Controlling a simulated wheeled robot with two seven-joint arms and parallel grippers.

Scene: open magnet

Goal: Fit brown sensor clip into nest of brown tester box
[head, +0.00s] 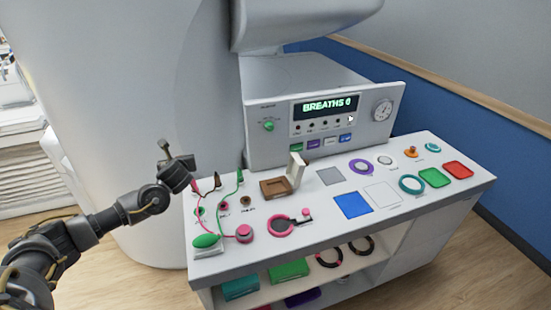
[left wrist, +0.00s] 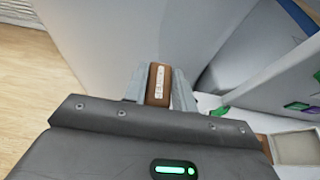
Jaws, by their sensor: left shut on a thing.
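My left gripper (left wrist: 158,84) is shut on the brown sensor clip (left wrist: 158,80), a small rounded block with pale markings on its face. The clip sits between the two grey fingers. In the head view my left gripper (head: 178,160) is raised off the left end of the counter, left of the tester box; the clip is hard to make out there. The brown tester box (head: 267,188) sits on the counter with its pale lid (head: 295,170) standing open and a recess in its top. A pale panel with a brown edge (left wrist: 296,148) shows at the lower right of the left wrist view. My right gripper is not in view.
Left of the box are coloured leads with clips, a green bulb (head: 206,240) and a pink round button (head: 244,233). A pink ring (head: 281,226) lies in front. A grey console (head: 262,145) stands behind. Coloured pads and rings fill the right side.

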